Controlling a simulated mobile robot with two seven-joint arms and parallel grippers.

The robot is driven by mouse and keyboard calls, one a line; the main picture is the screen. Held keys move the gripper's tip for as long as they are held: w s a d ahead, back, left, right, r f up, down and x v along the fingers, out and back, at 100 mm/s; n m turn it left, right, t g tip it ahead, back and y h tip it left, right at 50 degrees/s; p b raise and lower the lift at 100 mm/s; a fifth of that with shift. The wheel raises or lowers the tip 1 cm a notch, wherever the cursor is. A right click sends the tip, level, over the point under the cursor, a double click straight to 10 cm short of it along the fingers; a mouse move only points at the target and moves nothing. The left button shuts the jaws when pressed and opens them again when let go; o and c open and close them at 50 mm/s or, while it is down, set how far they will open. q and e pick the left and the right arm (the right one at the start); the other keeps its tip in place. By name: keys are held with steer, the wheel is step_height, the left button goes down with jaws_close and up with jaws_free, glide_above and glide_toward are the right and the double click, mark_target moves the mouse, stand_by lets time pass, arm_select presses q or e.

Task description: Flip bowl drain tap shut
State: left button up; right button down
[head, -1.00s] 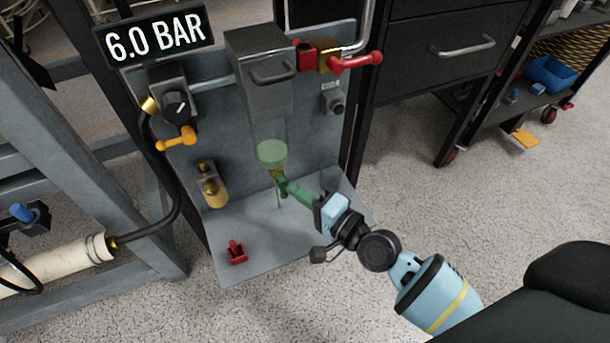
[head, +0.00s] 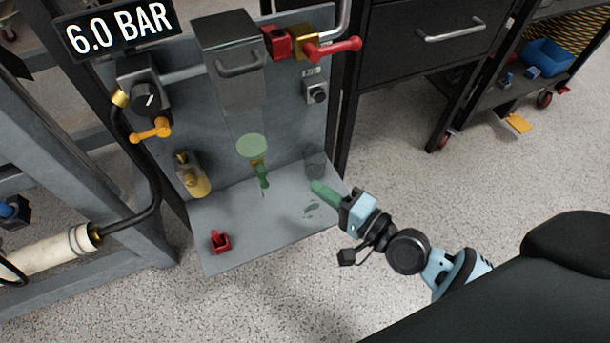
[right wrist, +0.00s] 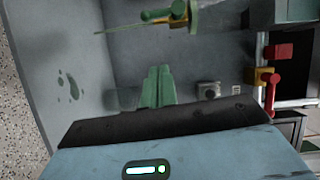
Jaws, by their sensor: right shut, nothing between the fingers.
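The green translucent bowl (head: 252,147) hangs below the grey box on the panel. Its drain tap (head: 263,178) sits beneath it, with a brass body and a green lever pointing down. In the right wrist view the tap (right wrist: 165,15) is at the top, and a thin greenish line runs from it; I cannot tell if this is liquid. My right gripper (head: 316,186) has green fingers, shut and empty, to the right of the tap and apart from it. The fingers also show in the right wrist view (right wrist: 159,70). My left gripper is not in view.
A grey tray (head: 235,215) lies below, with a small puddle (head: 311,209) and a red clip-like part (head: 220,241). A yellow lever (head: 151,131) and a red lever (head: 333,48) stick out above.

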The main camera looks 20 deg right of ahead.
steer(key=shift+v, duration=1.55)
